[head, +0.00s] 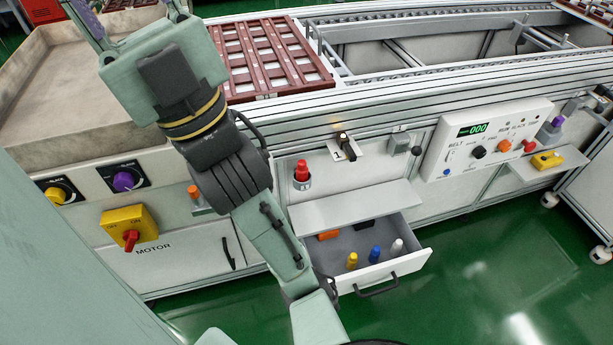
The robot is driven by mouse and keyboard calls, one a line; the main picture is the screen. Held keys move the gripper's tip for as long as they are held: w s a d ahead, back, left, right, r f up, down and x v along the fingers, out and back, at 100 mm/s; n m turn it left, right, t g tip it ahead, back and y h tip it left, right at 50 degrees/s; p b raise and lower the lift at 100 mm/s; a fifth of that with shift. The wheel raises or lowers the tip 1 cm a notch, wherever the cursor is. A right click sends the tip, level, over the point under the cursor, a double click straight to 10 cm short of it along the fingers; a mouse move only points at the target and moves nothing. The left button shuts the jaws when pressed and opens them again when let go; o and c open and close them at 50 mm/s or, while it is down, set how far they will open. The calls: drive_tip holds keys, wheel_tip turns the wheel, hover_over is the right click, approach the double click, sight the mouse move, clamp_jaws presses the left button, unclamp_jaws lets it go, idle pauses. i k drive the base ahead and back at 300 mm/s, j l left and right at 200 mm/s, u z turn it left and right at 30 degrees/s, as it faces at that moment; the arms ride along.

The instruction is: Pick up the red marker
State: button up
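The open drawer (405,265) holds a yellow marker-like piece (352,261), a blue one (375,254) and a white one (397,247), all standing upright. No red one shows in the drawer, but my arm and the shelf hide part of it. My arm crosses the picture left of the drawer. My gripper is not visible.
An orange block (328,235) lies at the drawer's back. The grey shelf (358,207) overhangs it. A yellow switch box (130,229) with a red knob is at left. A control panel (487,140) and a yellow piece on a ledge (547,160) are at right. Green floor lies clear in front.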

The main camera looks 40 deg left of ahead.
sight(301, 170)
drive_tip(key=u, duration=0.65)
drive_tip(key=l+u, duration=0.2)
drive_tip(key=u, duration=0.25)
drive_tip(key=l+u, duration=0.15)
drive_tip(key=u, duration=0.35)
drive_tip(key=l+u, duration=0.2)
drive_tip(key=u, duration=0.25)
drive_tip(key=k+l+u, duration=0.25)
drive_tip(key=l+u, duration=0.25)
drive_tip(key=l, duration=0.15)
drive_tip(key=k+l+u, duration=0.25)
drive_tip(key=k+l, duration=0.5)
drive_tip(key=l, duration=0.25)
drive_tip(key=u, duration=0.05)
